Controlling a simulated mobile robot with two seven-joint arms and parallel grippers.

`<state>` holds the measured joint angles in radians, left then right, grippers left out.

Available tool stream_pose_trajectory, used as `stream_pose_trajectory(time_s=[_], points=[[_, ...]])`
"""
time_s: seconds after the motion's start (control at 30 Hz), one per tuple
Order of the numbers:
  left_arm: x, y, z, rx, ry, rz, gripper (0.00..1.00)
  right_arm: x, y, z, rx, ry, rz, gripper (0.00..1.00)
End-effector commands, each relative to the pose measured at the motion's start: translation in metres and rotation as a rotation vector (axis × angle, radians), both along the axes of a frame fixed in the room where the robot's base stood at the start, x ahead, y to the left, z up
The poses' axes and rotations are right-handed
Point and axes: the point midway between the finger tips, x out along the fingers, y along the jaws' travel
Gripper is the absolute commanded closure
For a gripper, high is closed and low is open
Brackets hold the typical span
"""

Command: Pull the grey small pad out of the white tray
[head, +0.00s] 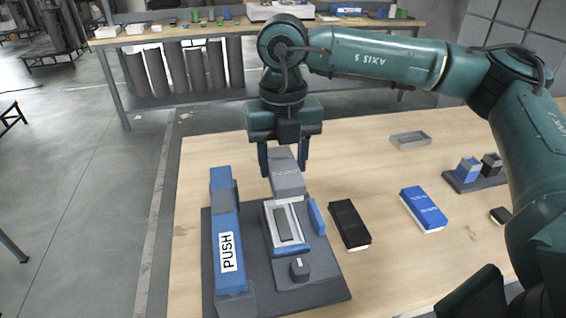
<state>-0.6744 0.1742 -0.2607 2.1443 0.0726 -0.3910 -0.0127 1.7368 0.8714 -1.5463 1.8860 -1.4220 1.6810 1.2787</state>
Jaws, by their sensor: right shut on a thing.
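The grey small pad (288,181) is between the fingers of my right gripper (284,170), which is shut on it. The pad is tilted, its near end lower, over the far end of the white tray (301,233). Whether its lower end still touches the tray is hard to tell. The tray sits in a grey device on a dark base plate (331,284), and a dark grey rectangle shows inside it. My left gripper is not in view.
A blue block marked PUSH (228,250) stands left of the tray. A black pad (349,223) and a blue pad (423,207) lie to the right. A grey open tray (410,140) and a dark holder with small blocks (476,180) are farther right. Bare wood lies between them.

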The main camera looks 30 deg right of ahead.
Motion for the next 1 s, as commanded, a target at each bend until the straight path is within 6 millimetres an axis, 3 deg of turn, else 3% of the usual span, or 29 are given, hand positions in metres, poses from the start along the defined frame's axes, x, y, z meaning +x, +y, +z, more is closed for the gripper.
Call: stream_pose_trajectory(time_s=[1.0], points=[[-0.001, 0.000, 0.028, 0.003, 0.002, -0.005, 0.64, 0.000, 0.000, 0.050, 0.001, 0.001, 0.000, 0.93]])
